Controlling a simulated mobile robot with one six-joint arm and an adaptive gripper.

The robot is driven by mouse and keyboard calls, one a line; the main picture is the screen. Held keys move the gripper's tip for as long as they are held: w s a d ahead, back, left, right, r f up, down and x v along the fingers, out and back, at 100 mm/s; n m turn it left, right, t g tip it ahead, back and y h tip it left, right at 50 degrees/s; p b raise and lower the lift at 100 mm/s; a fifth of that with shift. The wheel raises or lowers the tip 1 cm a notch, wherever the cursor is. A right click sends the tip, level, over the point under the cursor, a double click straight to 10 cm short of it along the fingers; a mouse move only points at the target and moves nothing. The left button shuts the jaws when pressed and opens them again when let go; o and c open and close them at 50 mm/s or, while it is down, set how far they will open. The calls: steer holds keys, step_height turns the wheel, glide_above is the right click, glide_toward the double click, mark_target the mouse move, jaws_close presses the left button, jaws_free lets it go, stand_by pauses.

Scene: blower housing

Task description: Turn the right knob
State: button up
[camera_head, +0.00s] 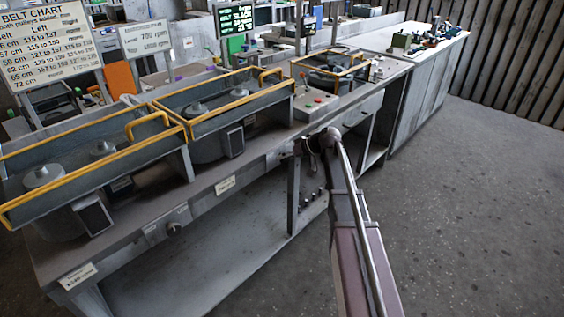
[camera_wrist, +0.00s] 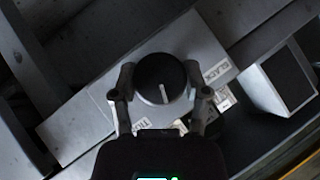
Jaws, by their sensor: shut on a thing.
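The right knob (camera_wrist: 155,72) is a round dark knob with a white pointer line, on a grey plate (camera_wrist: 92,121) in the wrist view. My gripper (camera_wrist: 160,97) has one finger on each side of the knob and is shut on it. A label that seems to read TIGHT (camera_wrist: 143,125) lies near the left finger, and one like SLACK (camera_wrist: 217,70) near the right finger. In the head view my gripper (camera_head: 298,149) is at the bench front and mostly hides this knob. The left knob (camera_head: 174,229) sits on its own plate further left, untouched.
The bench (camera_head: 222,172) carries two yellow-railed housings, the nearer one (camera_head: 85,170) at left. A control box with a red button (camera_head: 317,101) stands right of them. A green-lettered screen (camera_head: 235,20) shows SLACK. A belt chart (camera_head: 47,48) stands behind. The floor (camera_head: 470,210) at right is clear.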

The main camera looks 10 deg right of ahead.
steer(key=m+y+b, duration=0.1)
steer(key=y+b, duration=0.1)
steer(key=m+g+y+b, duration=0.1)
steer(key=b, duration=0.1)
steer(key=shift+s+d+f+m+y+b, duration=0.1)
steer(key=shift+d+f+m+y+b, duration=0.05)
steer(key=shift+f+m+y+b, duration=0.2)
steer(key=shift+r+m+g+y+b, duration=0.15)
steer(key=shift+m+g+y+b, duration=0.25)
steer(key=shift+m+y+b, duration=0.45)
steer(key=shift+s+r+b, duration=0.1)
steer(key=shift+b, duration=0.2)
steer(key=o, duration=1.2)
steer(key=shift+c, duration=0.2)
steer(key=shift+y, duration=0.3)
